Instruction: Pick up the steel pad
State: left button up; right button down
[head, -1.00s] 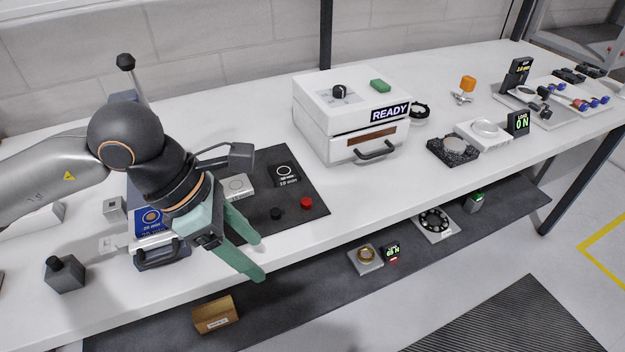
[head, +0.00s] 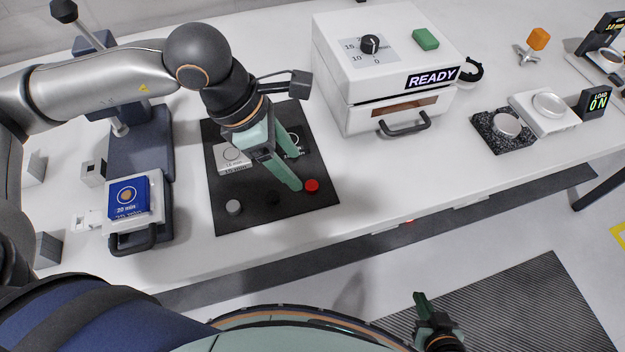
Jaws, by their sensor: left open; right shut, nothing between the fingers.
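A small silver-grey round pad (head: 234,207), which looks like the steel pad, lies at the front left of the black mat (head: 225,222). A black pad (head: 273,198) and a red pad (head: 312,186) are to its right on the mat. My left gripper (head: 297,173) is open above the mat's right part, its fingers pointing toward the red pad and apart from the silver pad. I cannot tell its exact height. My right gripper (head: 422,304) is shut and empty, low in front of the table.
Labelled plates (head: 234,155) at the mat's back are partly hidden by my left gripper. A press-like fixture with a blue "20 min" block (head: 128,197) stands left of the mat. A white READY oven (head: 385,85) stands behind right. The table front right of the mat is clear.

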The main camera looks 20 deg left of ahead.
aim_at(311, 184)
pick_arm(q)
jog(key=shift+p+x, duration=0.5)
jog(key=shift+x, duration=2.85)
jog(key=shift+w, duration=0.2)
grip_shut()
